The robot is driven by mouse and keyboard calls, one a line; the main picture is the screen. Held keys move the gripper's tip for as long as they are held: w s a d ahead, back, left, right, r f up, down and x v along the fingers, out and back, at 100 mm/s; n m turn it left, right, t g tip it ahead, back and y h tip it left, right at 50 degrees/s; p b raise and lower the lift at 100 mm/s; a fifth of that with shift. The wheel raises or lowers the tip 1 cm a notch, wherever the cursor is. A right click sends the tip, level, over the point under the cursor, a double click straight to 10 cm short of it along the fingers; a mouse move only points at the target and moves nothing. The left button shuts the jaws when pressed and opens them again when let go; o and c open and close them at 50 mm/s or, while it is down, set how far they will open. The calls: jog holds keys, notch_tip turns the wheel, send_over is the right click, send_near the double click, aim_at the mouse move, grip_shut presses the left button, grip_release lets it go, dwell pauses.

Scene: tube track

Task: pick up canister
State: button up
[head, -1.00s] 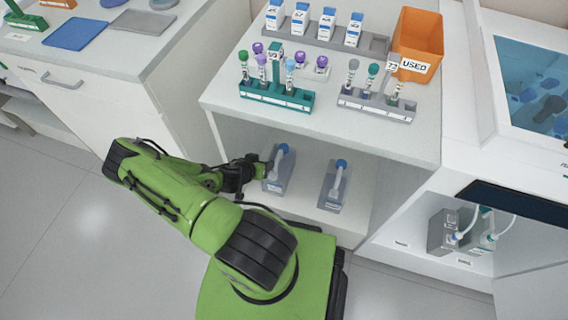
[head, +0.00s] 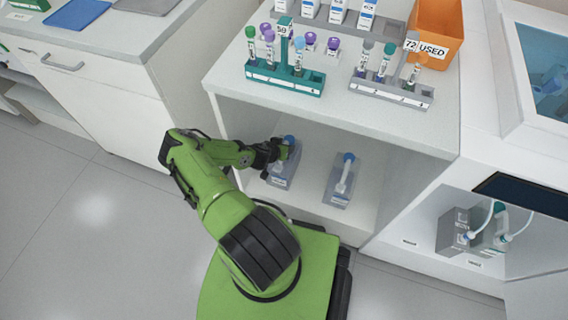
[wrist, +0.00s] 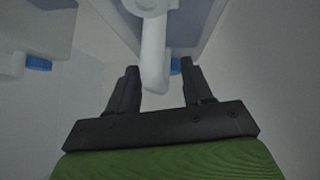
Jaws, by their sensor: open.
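A grey translucent canister (head: 283,176) with a blue cap and a pale handle stands on the shelf under the counter, on the left. My gripper (head: 283,151) is at its upper part and hides some of it. In the wrist view the canister's pale handle (wrist: 153,50) hangs down between the two fingers of my gripper (wrist: 158,80). The fingers are open on either side of it, with gaps visible. The blue cap (wrist: 175,64) shows behind the right finger. A second canister (head: 341,182) with a blue cap stands to the right on the same shelf.
The counter (head: 330,110) lies above the shelf, with a teal tube rack (head: 285,80), a grey tube rack (head: 392,92) and an orange USED bin (head: 436,32). The cabinet's left side wall stands close to my arm. Bare shelf separates the two canisters.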

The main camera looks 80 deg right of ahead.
grip_shut()
dwell(0.3)
dwell(0.9)
jog(key=shift+d+r, duration=0.1)
jog(key=shift+r, duration=0.1)
